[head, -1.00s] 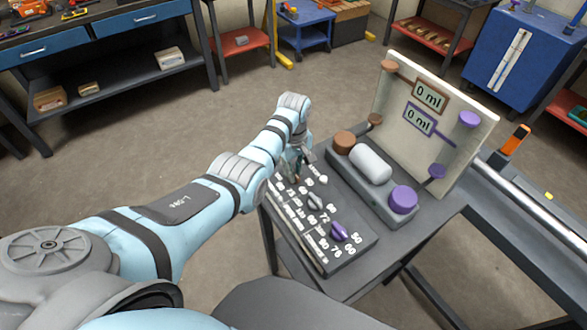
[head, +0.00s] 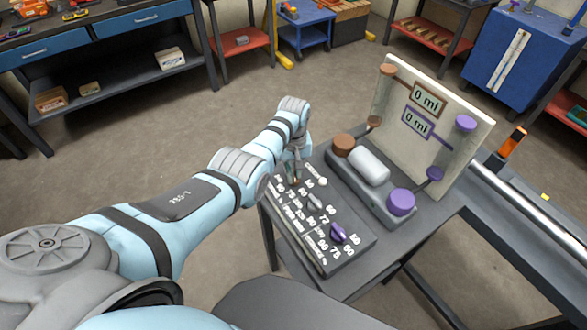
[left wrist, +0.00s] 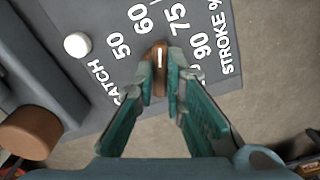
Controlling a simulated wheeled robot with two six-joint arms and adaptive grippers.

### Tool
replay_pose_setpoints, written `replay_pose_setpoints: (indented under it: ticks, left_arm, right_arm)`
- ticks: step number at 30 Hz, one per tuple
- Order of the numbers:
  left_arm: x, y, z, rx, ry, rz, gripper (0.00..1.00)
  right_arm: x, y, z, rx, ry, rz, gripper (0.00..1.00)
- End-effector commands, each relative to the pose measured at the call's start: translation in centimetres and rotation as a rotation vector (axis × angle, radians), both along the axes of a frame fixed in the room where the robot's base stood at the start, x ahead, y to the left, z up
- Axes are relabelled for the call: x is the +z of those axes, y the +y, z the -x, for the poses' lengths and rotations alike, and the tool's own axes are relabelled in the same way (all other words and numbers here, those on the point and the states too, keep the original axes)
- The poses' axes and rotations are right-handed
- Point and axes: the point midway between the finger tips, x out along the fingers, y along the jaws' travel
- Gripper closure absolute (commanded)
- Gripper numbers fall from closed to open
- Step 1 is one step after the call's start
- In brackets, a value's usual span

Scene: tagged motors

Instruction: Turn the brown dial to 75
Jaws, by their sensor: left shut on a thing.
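The brown dial (left wrist: 160,84) sits on the dark panel (left wrist: 97,18) in the left wrist view. Its white line points up, between the 60 and 75 marks. My left gripper (left wrist: 160,64) is shut on the dial, one teal finger on each side of it. In the head view my left gripper (head: 296,172) is at the far left part of the panel and mostly hides the dial. My right gripper is not in view.
A grey dial (head: 315,202) and a purple dial (head: 338,233) are on the same panel. A white button (left wrist: 77,45) is near the brown dial. Behind stands a pump unit with a brown cap (head: 344,145), a purple cap (head: 401,202) and a board (head: 452,120) reading 0 ml twice.

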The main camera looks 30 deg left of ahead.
Motion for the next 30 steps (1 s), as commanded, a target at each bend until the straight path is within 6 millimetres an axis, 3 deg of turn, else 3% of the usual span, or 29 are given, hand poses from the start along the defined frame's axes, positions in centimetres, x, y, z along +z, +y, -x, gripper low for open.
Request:
replay_pose_setpoints:
  ticks: [15, 30]
  left_arm:
    - [0.12, -0.01, -0.09, -0.338, -0.003, 0.001, 1.0]
    - [0.11, 0.01, -0.14, -0.395, -0.004, -0.001, 1.0]
  right_arm:
    - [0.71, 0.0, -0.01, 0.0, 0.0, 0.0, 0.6]
    - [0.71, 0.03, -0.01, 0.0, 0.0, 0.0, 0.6]
